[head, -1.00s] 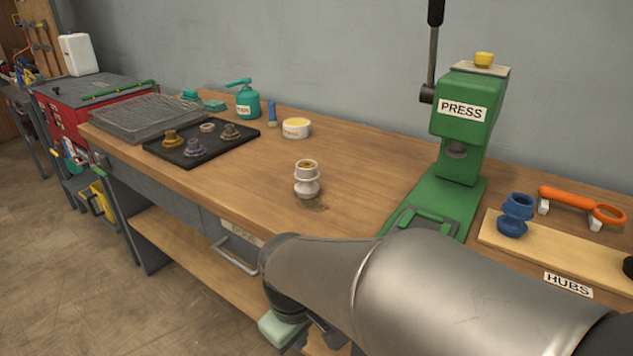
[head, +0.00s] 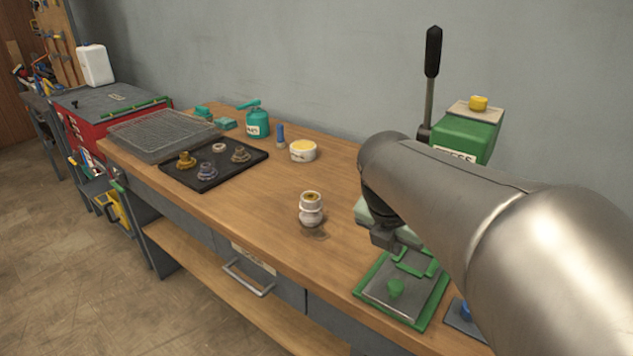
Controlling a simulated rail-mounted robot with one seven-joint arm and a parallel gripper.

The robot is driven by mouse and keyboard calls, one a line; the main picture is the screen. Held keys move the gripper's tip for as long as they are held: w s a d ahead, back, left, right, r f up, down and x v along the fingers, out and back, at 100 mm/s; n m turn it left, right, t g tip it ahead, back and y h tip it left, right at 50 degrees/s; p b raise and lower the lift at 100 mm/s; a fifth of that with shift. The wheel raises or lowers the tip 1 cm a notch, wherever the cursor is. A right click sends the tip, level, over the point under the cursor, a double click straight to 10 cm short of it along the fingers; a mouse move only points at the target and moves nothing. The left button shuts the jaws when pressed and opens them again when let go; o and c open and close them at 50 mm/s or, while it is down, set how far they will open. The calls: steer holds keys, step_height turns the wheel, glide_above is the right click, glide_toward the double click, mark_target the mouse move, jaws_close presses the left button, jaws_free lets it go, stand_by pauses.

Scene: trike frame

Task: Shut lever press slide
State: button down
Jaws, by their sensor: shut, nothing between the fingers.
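The green lever press (head: 465,138) stands at the back right, with its black-handled lever (head: 431,70) upright and a yellow knob on top. My arm hides most of the press's front and its label. The press slide (head: 378,297), a grey plate with a green rim, lies at the bench's front edge. A green bar handle and a small green peg show on it. My gripper (head: 388,243) is shut and empty, just above and behind the slide's handle. I cannot tell whether the fingertips touch it.
A white hub-like part (head: 311,211) stands on the open bench left of my gripper.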

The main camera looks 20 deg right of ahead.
mark_target(395, 272)
steer(key=b+x, duration=0.6)
steer(key=x, duration=0.2)
steer(key=shift+w+f+b, duration=0.1)
steer(key=shift+f+b, duration=0.3)
